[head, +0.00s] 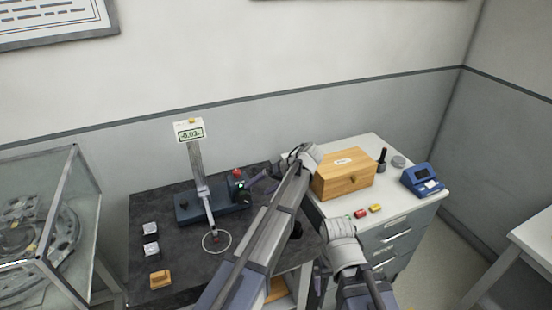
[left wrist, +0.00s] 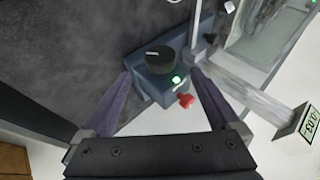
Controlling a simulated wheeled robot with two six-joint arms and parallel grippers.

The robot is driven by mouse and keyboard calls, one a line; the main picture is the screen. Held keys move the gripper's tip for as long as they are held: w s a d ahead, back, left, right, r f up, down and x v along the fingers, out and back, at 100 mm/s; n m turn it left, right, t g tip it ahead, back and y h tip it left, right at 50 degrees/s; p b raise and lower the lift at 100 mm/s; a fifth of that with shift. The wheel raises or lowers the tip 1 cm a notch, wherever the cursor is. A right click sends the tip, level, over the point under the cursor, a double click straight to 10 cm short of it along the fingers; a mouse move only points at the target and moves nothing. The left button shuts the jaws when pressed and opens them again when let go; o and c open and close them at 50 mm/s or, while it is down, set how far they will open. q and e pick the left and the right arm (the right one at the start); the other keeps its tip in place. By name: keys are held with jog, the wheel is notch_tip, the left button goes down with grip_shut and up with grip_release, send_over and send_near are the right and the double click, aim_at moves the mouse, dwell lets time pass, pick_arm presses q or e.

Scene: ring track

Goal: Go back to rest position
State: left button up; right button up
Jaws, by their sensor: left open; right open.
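My left gripper (head: 262,184) is open and empty over the dark table, beside the blue-grey instrument base. In the left wrist view its two purple fingers (left wrist: 165,100) are spread wide, with the base's red knob (left wrist: 185,100) and lit green button (left wrist: 176,79) visible between and beyond them. In the head view the red knob (head: 237,172) is just left of the gripper. My right arm's wrist (head: 344,242) is in front of the white cabinet; its gripper is open, but its fingers are hard to make out, partly hidden by my left arm.
A wooden box (head: 343,178), a blue meter (head: 421,180) and small coloured pieces (head: 375,208) are on the cabinet. A glass case (head: 45,225) stands left.

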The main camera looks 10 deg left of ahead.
aim_at(248, 196)
pick_arm(q)
jog(key=b+x, duration=0.5)
jog(key=x, duration=0.2)
jog(key=shift+d+f, duration=0.1)
jog(key=shift+a+f, duration=0.25)
jog(key=shift+a, duration=0.15)
jog(key=shift+r, duration=0.15)
